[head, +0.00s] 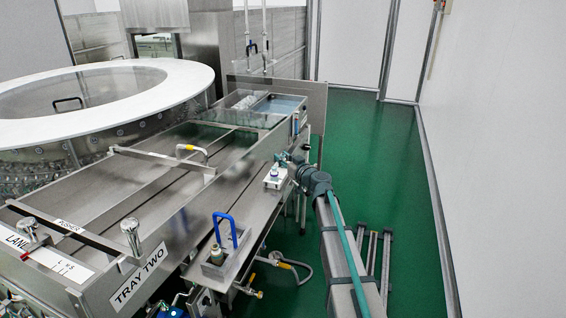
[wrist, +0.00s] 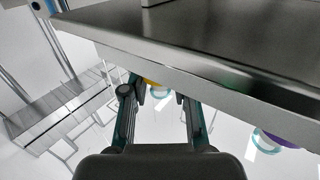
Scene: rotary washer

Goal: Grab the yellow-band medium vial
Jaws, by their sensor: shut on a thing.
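The yellow-band vial (wrist: 153,84) shows only in part in the wrist view, as a yellow patch with a pale part below it, between my fingertips. My gripper (wrist: 158,92) is shut on it, with one finger on each side. In the head view my gripper (head: 284,159) is small, at the end of my arm above the steel ledge. The band does not show clearly there, and most of the vial is hidden.
A purple-banded thing (wrist: 278,138) is at the right in the wrist view, by a steel edge (wrist: 200,75). A pale block (head: 276,182) sits on the ledge near my gripper. A blue-handled carrier (head: 226,268) stands nearer on the ledge. Green floor (head: 390,150) is open at right.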

